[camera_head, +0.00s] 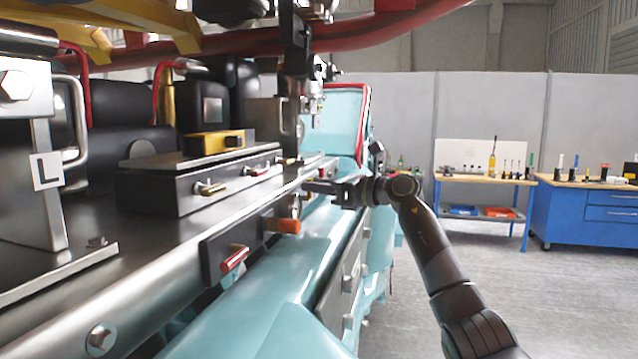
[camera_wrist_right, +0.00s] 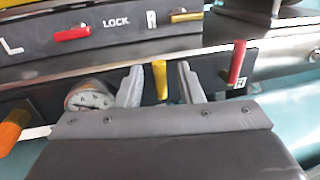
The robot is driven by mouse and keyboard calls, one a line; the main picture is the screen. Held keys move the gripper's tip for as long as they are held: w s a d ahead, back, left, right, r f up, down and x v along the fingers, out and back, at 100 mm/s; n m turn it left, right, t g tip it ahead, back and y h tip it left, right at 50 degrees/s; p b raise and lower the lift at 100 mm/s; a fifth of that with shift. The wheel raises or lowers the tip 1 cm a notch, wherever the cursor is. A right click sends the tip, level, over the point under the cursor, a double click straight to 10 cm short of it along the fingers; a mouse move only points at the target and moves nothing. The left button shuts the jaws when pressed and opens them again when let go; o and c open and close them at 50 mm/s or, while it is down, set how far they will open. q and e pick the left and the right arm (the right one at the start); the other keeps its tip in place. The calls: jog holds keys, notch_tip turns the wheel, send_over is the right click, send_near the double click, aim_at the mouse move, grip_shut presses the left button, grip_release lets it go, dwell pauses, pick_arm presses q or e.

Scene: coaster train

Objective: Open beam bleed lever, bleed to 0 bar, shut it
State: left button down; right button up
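A yellow lever (camera_wrist_right: 160,80) stands upright on a dark panel in the right wrist view, beside a round pressure gauge (camera_wrist_right: 90,96). I cannot tell for sure that it is the beam bleed lever. My right gripper (camera_wrist_right: 160,84) is open, one finger on each side of the yellow lever, with gaps showing. In the head view my right gripper (camera_head: 318,187) reaches in at the side of the beam, and the yellow lever cannot be made out there. The gauge's reading is too small to tell. My left gripper is not in view.
A red lever (camera_wrist_right: 236,62) stands right of the yellow one, and an orange knob (camera_wrist_right: 12,128) lies left of the gauge. Above is a panel marked L, LOCK and R with red and yellow handles. In the head view, open floor (camera_head: 570,290) lies right.

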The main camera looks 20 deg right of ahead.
grip_shut()
